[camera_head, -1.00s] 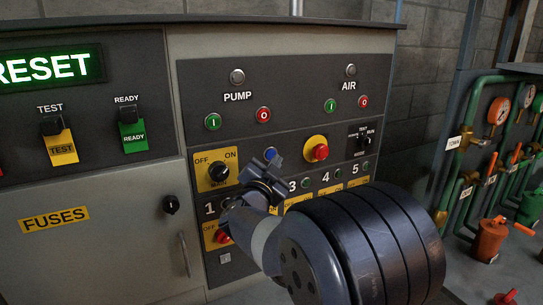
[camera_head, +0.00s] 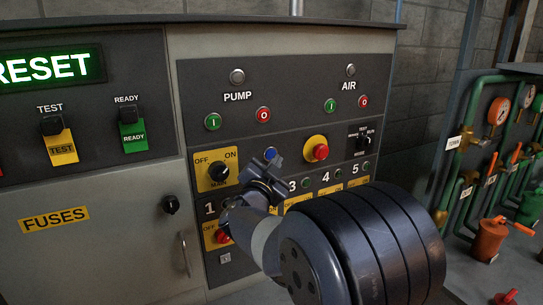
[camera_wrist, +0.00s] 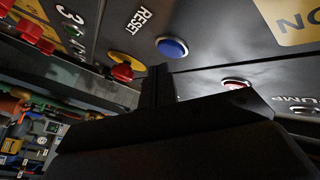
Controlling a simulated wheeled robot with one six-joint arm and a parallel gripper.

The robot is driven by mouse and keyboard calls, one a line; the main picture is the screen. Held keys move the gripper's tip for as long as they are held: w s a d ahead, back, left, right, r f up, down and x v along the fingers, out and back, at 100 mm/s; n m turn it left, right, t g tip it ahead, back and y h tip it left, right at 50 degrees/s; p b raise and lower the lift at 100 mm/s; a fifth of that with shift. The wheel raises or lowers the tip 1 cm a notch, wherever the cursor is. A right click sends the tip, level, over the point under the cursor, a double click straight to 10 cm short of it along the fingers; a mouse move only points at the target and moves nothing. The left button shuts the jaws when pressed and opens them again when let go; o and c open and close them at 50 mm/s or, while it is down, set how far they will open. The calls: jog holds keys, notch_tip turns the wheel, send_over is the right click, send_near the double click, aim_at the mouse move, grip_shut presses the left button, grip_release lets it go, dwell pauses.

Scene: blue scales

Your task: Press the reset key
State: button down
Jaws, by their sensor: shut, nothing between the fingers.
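The reset key is a round blue button (camera_wrist: 172,47) on the dark panel, with the word RESET beside it in the wrist view. It also shows in the head view as a small blue button (camera_head: 270,153), right of the yellow main switch plate. My gripper (camera_head: 277,162) is shut and empty, its tip just below and right of the blue button in the head view. In the wrist view the dark fingers (camera_wrist: 157,73) end close to the button, which stays uncovered. I cannot tell whether they touch it.
A red button on a yellow disc (camera_head: 320,152) is right of the blue one. The main rotary switch (camera_head: 218,172) is left. Red and green pump and air buttons sit above. The lit display (camera_head: 45,67) reads RESET. Pipes with gauges (camera_head: 498,110) stand at right.

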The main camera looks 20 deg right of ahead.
dwell(0.7)
jog(key=shift+w, duration=0.45)
jog(key=shift+w, duration=0.35)
dwell(0.4)
jog(key=shift+s, duration=0.8)
jog(key=s+b, duration=0.1)
jog(key=s, duration=0.4)
jog(key=shift+d, duration=0.1)
dwell(0.4)
dwell(0.5)
